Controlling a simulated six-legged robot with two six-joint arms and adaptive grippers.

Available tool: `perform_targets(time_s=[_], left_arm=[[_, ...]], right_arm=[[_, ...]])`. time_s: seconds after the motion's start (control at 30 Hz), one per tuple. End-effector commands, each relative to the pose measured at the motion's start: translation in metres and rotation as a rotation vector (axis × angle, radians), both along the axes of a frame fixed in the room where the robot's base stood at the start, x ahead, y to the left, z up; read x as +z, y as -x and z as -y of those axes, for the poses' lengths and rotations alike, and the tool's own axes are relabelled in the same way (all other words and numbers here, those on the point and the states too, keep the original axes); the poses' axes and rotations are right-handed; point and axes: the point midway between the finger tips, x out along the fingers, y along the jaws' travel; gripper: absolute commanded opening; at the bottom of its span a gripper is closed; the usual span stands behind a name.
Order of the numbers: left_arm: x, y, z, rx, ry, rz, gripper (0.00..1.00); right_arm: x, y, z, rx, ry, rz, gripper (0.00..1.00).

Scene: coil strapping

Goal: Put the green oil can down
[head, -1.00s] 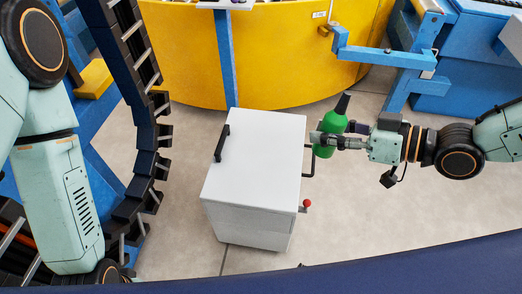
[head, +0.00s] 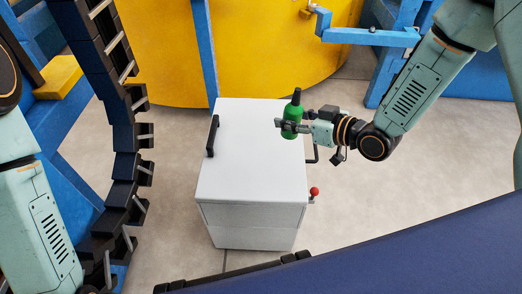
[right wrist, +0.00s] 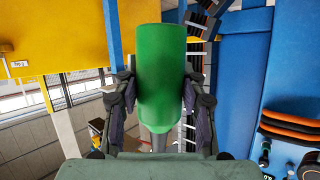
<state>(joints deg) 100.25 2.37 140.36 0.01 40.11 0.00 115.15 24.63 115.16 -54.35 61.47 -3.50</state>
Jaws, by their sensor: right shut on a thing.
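The green oil can (head: 293,113) with a black spout is upright in the head view, over the right rear part of a white cabinet's top (head: 250,165). My right gripper (head: 287,126) is shut around the can from the right. I cannot tell whether the can's base touches the cabinet top. In the right wrist view the can (right wrist: 161,65) stands between the two dark fingers, which press on its sides. My left arm shows at the left edge of the head view, but its gripper is out of view.
The cabinet has a black handle (head: 213,136) on its left side and a red-knobbed lever (head: 314,191) at its right. The rest of its top is clear. A yellow drum (head: 270,50) and a blue bracket arm (head: 370,37) stand behind. A dark chain-like track (head: 125,165) runs at left.

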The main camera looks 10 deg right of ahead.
Motion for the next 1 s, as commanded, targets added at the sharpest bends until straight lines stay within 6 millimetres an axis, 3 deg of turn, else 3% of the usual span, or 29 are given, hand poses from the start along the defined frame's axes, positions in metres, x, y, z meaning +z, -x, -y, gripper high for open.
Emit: perform_targets(time_s=[0.03, 0.2, 0.47, 0.73, 1.0], left_arm=[[-0.018, 0.000, 0.000, -0.001, 0.000, 0.000, 0.40], [-0.044, 0.000, 0.000, -0.002, 0.000, 0.000, 0.40], [-0.059, 0.000, 0.000, -0.001, 0.000, 0.000, 0.40], [-0.080, 0.000, 0.001, -0.002, 0.000, 0.000, 0.40], [-0.088, 0.000, 0.001, -0.001, 0.000, 0.000, 0.40]], right_arm=[[-0.024, -0.007, -0.005, -0.009, 0.015, 0.005, 0.00], [-0.061, -0.029, -0.020, -0.050, 0.051, 0.019, 0.00], [-0.085, -0.042, -0.035, -0.078, 0.073, 0.028, 0.00], [-0.132, -0.043, -0.037, -0.080, 0.074, 0.025, 0.00], [-0.152, -0.044, -0.037, -0.079, 0.074, 0.027, 0.00]])
